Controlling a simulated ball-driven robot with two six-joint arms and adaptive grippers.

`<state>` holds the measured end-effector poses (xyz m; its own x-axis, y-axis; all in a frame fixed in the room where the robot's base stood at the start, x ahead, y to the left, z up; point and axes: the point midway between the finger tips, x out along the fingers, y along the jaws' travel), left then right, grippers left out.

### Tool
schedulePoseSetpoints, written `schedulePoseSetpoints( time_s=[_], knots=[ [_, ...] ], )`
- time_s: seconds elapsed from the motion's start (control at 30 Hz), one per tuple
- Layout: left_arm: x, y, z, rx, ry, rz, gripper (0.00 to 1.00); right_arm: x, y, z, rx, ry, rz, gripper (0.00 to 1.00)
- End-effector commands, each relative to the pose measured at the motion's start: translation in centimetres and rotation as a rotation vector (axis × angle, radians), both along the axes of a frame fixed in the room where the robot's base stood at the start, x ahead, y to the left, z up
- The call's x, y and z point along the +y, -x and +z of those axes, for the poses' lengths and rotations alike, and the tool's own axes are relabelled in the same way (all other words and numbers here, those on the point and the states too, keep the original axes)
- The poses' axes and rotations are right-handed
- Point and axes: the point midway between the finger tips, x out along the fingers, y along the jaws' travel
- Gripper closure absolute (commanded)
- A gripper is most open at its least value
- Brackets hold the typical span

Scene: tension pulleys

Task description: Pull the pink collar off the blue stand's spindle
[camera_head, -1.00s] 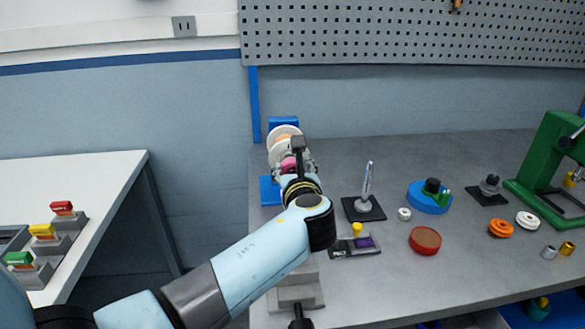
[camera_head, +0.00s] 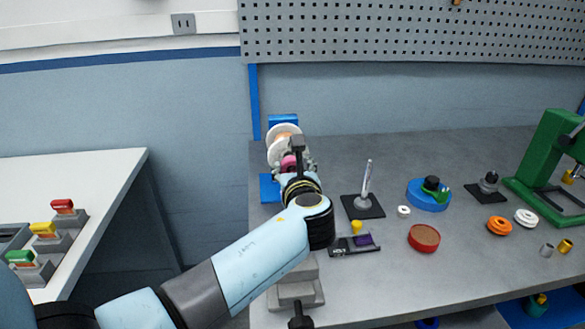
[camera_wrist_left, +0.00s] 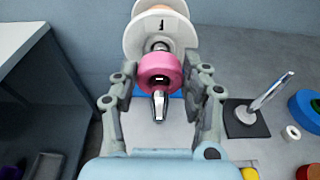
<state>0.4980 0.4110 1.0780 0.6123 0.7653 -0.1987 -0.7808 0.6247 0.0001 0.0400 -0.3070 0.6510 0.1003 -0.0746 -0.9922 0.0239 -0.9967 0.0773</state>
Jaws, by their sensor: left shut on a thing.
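The pink collar (camera_wrist_left: 159,72) sits around the spindle (camera_wrist_left: 160,105), whose metal tip sticks out of it toward me in the left wrist view. A white flanged spool (camera_wrist_left: 158,34) is just behind the collar on the same axis. My left gripper (camera_wrist_left: 163,73) is shut on the collar, one finger at each side. In the head view the collar (camera_head: 289,163) shows small beside the gripper (camera_head: 299,166). The blue stand (camera_head: 269,190) is partly hidden by my arm and the spool. My right gripper is not in view.
A red disc (camera_head: 424,238), a blue round base (camera_head: 429,196) and a green press (camera_head: 545,150) are farther right. A grey stepped block (camera_head: 296,290) is in front.

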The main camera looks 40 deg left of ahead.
Motion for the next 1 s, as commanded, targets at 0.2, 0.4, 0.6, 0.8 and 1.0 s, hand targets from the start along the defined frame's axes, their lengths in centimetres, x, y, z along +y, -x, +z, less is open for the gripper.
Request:
schedulePoseSetpoints(
  time_s=[0.2, 0.4, 0.6, 0.8, 1.0],
  knots=[
    [-0.8, 0.6, 0.0, 0.001, 0.0, 0.0, 0.85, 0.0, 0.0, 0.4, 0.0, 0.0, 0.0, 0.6],
    [-1.6, 1.3, 0.1, 0.001, 0.001, 0.0, 0.85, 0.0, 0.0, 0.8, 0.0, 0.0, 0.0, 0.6],
    [-2.5, 2.0, 0.0, 0.001, 0.001, 0.0, 0.85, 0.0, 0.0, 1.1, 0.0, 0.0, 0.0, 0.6],
    [-2.7, 2.1, 0.0, 0.0, 0.0, 0.0, 0.85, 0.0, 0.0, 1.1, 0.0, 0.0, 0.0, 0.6],
    [-2.7, 2.1, 0.0, 0.0, 0.0, 0.0, 0.85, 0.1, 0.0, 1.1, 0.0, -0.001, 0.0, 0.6]
  ],
)
